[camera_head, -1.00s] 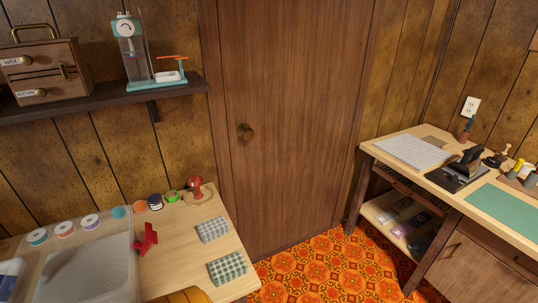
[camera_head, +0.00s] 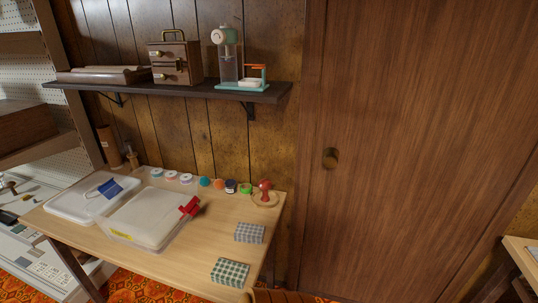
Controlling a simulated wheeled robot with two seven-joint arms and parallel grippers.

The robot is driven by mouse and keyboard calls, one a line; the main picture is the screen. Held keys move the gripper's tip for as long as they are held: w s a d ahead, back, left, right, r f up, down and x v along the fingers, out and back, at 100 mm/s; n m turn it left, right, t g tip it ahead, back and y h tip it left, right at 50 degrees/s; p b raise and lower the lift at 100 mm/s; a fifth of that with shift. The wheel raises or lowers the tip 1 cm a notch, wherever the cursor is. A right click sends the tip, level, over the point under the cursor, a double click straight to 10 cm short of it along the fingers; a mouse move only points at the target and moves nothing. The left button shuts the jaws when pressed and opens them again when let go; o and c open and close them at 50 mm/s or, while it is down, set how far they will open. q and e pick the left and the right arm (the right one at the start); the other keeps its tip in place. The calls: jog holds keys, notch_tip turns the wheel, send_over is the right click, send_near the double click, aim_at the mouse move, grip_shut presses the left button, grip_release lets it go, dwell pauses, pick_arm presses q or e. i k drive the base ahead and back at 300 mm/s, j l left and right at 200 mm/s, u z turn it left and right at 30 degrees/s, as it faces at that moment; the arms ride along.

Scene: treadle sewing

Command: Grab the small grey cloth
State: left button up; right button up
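A small grey checked cloth (camera_head: 249,232) lies folded flat on the right part of the wooden table (camera_head: 190,250). A green checked cloth (camera_head: 230,272) lies nearer to me, close to the table's front right corner, apart from the grey one. Neither of my grippers is in view.
A clear plastic box (camera_head: 150,217) with a red object (camera_head: 190,207) at its right edge stands left of the cloths. Small round containers and a red-knobbed item (camera_head: 265,194) line the table's back edge. A shelf (camera_head: 180,91) hangs above. A door (camera_head: 400,150) stands to the right.

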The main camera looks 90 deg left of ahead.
aim_at(244, 232)
jog(key=i+j+u, duration=0.15)
jog(key=u, duration=0.3)
jog(key=i+u, duration=0.3)
jog(key=u, duration=0.15)
jog(key=i+u, duration=0.25)
jog(key=u, duration=0.2)
jog(key=i+u, duration=0.25)
jog(key=u, duration=0.2)
jog(key=i+l+u, duration=0.2)
jog(key=u, duration=0.25)
jog(key=i+l+u, duration=0.15)
jog(key=u, duration=0.3)
jog(key=l, duration=0.1)
